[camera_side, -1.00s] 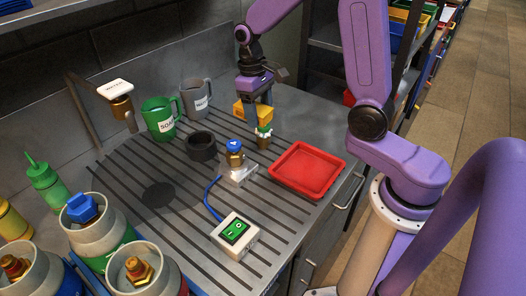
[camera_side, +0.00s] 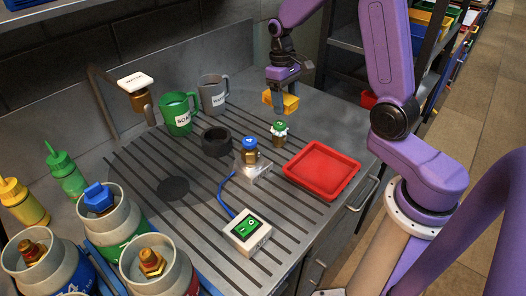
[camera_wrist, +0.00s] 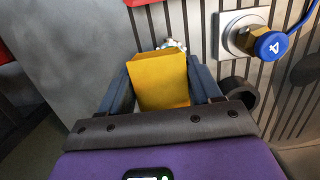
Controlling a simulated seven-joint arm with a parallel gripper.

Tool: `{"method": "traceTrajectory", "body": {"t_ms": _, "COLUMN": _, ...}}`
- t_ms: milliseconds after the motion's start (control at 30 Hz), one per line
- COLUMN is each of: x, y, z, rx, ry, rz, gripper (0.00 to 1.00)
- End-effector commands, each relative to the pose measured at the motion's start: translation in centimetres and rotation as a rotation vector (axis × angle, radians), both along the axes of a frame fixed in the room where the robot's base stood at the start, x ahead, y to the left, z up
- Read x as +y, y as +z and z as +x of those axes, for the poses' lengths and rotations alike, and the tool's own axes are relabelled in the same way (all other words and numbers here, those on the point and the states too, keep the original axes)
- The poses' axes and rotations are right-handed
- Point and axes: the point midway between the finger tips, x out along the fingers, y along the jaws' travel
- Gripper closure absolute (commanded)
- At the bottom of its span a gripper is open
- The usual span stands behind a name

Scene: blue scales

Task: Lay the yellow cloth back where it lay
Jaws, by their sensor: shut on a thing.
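The yellow cloth (camera_side: 290,102) looks like a thick folded block. My gripper (camera_side: 280,106) is shut on it and holds it above the back right of the grooved metal worktop, behind the small brass fitting with a green and white top (camera_side: 279,133). In the wrist view the cloth (camera_wrist: 162,82) sits between the two dark fingers of my gripper (camera_wrist: 163,78). It partly hides the green and white top there. The cloth appears clear of the worktop, though the exact height is hard to tell.
A red tray (camera_side: 322,171) lies empty at the right. The blue-capped valve (camera_side: 250,150), black ring (camera_side: 216,141), green mug (camera_side: 178,114) and grey mug (camera_side: 213,94) stand left of my gripper. A switch box (camera_side: 247,232) is in front. Plain worktop (camera_side: 335,118) is free at the right.

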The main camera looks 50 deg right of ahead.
Motion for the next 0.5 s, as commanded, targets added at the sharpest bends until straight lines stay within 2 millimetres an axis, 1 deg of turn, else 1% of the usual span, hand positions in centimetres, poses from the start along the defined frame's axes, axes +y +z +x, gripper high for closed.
{"method": "traceTrajectory", "body": {"t_ms": 167, "x": 0.1, "y": 0.0, "z": 0.0, "rx": 0.0, "ry": 0.006, "rz": 0.0, "gripper": 0.83}}
{"method": "traceTrajectory", "body": {"t_ms": 267, "x": 0.8, "y": 0.1, "z": -0.3, "rx": 0.001, "ry": 0.033, "rz": 0.0, "gripper": 0.83}}
{"method": "traceTrajectory", "body": {"t_ms": 367, "x": 2.1, "y": 0.3, "z": -0.8, "rx": 0.002, "ry": 0.088, "rz": -0.001, "gripper": 0.83}}
{"method": "traceTrajectory", "body": {"t_ms": 500, "x": 4.6, "y": 0.6, "z": -2.0, "rx": 0.006, "ry": 0.201, "rz": -0.001, "gripper": 0.83}}
